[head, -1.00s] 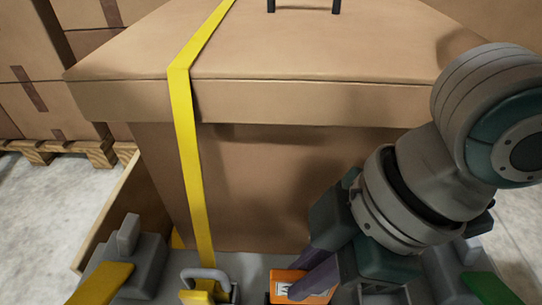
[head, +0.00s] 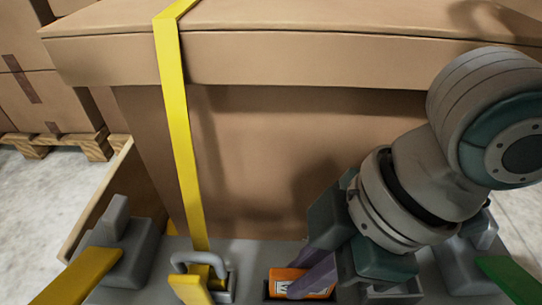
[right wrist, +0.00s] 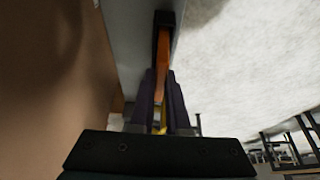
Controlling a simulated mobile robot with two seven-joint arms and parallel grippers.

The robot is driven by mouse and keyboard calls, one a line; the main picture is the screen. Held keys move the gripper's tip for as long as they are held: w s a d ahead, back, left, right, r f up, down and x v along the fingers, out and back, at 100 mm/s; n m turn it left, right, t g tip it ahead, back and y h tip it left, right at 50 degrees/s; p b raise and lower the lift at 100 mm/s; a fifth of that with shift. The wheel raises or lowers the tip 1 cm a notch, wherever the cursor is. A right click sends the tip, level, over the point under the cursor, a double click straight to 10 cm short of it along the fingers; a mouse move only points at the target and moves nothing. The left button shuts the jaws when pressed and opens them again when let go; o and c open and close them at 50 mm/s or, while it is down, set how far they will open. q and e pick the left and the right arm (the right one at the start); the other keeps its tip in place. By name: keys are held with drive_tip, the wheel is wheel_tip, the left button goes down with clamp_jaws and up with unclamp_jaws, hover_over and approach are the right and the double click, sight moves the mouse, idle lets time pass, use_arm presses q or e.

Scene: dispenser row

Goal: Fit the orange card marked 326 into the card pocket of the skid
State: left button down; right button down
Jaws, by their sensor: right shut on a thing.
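The orange card (head: 284,275) is pinched in my right gripper (head: 308,282), low in the middle of the head view. Only part of its printed mark shows, so I cannot read the number. The dark card pocket (head: 268,290) sits in the skid's grey edge (head: 249,252), and the card appears at its mouth, its lower part hidden. In the right wrist view the orange card (right wrist: 163,60) runs from between my fingers up to a dark slot (right wrist: 164,18). I cannot tell how deep it sits. My left gripper is out of view.
A large cardboard box (head: 260,150) stands on the skid close behind the pocket, with a yellow strap (head: 178,130) down to a grey buckle (head: 205,268). Grey fittings with a yellow lever (head: 85,275) and a green lever (head: 508,275) flank it. Stacked cartons stand at the left.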

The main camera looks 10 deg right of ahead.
drive_tip(key=c, duration=0.8)
unclamp_jaws()
drive_tip(key=shift+r, duration=0.1)
drive_tip(key=shift+d+r+p, duration=0.1)
drive_tip(key=shift+r+p, duration=0.25)
drive_tip(key=p+v, duration=0.5)
drive_tip(key=v, duration=0.3)
drive_tip(key=shift+s+d+r, duration=0.15)
drive_tip(key=shift+d+r, duration=0.15)
drive_tip(key=shift+r, duration=0.1)
